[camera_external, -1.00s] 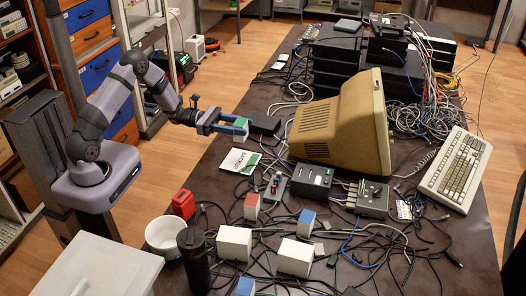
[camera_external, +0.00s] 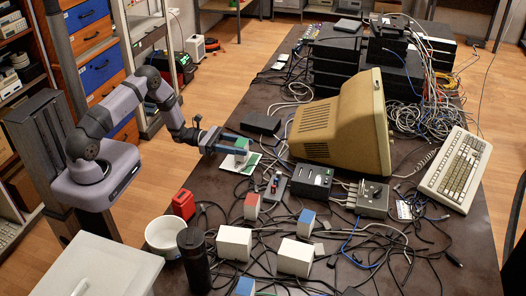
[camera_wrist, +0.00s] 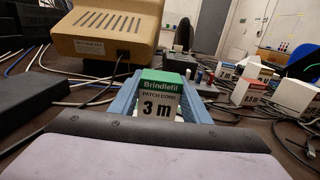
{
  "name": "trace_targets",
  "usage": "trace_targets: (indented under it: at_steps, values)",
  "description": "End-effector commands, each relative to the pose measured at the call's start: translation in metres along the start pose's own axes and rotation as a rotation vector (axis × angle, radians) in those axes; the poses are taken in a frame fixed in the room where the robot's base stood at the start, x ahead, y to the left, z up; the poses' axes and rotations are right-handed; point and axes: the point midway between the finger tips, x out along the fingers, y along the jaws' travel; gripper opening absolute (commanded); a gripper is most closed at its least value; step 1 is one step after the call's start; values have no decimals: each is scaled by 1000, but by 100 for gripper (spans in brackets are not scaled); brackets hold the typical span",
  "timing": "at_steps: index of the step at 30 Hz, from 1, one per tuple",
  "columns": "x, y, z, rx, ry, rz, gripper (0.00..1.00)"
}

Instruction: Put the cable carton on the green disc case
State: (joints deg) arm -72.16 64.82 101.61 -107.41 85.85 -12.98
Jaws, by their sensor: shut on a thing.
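The cable carton is a small white box with a green top, marked "Brindlefil PATCH CORD 3 m" in the wrist view (camera_wrist: 160,108). My gripper (camera_external: 236,149) is shut on it, with a blue finger on each side, and the carton (camera_external: 241,158) is upright. The green disc case (camera_external: 253,163) lies flat on the table, white and green. The carton is over the case and hides part of it. I cannot tell whether the carton touches the case or is just above it.
A beige monitor (camera_external: 335,120) stands to the right, with a black box (camera_external: 261,123) behind the case. Dark switch boxes (camera_external: 311,181), loose cables and other small cartons (camera_external: 251,206) crowd the table in front.

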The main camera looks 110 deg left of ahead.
Motion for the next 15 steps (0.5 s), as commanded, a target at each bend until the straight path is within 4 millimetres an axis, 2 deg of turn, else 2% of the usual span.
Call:
trace_targets:
  at_steps: [4,15]
  values:
    - [0,0,-9,1,-1,0,18]
    - [0,0,-12,2,-2,0,18]
